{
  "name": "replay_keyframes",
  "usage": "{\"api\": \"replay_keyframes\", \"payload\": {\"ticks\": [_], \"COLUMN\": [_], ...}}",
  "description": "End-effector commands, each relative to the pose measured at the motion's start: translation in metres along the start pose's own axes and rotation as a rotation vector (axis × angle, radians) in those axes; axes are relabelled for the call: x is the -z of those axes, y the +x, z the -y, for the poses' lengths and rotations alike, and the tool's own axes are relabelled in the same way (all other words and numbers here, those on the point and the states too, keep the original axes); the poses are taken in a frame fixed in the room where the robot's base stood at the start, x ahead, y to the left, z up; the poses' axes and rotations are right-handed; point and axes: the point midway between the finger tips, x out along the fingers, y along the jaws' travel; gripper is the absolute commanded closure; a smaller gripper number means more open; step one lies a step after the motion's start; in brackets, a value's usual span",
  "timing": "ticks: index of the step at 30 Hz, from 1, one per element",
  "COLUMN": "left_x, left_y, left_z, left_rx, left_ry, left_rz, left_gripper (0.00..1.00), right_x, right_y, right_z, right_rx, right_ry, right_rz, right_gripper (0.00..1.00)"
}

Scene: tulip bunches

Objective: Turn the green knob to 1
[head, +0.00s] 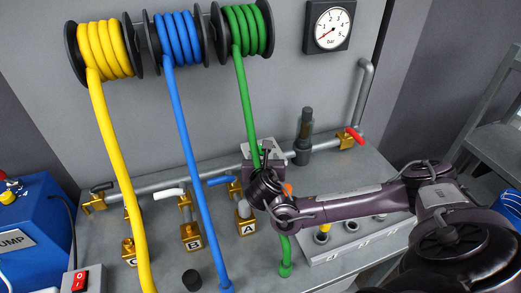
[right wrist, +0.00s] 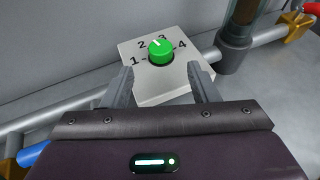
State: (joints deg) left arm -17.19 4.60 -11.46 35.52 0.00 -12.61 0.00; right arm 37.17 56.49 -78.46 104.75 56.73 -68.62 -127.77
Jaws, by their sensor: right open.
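The green knob (right wrist: 161,52) sits on top of a pale grey box (right wrist: 157,88) marked 1 to 4. Its white pointer line appears to aim between 2 and 3. My right gripper (right wrist: 162,76) is open, with one finger on each side of the view and the knob beyond and between them; the fingers look apart from the knob. In the head view my right gripper (head: 268,188) is over the bench by the box (head: 250,151), and the knob is hidden there. My left gripper is not in view.
A grey pipe (head: 145,189) runs behind the box, with a dark cylinder (head: 303,150) and a red-handled valve (head: 350,138) to its right. Green (head: 246,105), blue (head: 190,165) and yellow (head: 112,140) hoses hang from reels. A pressure gauge (head: 329,27) is on the wall.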

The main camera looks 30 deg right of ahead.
Motion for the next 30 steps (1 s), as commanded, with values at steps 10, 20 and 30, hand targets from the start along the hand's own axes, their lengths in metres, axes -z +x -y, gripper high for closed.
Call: {"api": "replay_keyframes", "payload": {"ticks": [10,20,30], "left_x": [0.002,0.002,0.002], "left_y": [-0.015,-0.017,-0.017], "left_z": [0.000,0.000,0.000], "left_rx": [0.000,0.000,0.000], "left_ry": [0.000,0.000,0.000], "left_rz": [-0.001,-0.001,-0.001], "left_gripper": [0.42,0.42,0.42], "right_x": [-0.001,0.001,0.001], "right_y": [0.050,0.067,0.067], "right_z": [0.001,0.000,0.000], "right_rx": [0.001,-0.002,-0.002], "right_ry": [0.002,0.003,0.002], "right_rz": [-0.001,-0.002,-0.002], "right_gripper": [0.46,0.46,0.70]}}
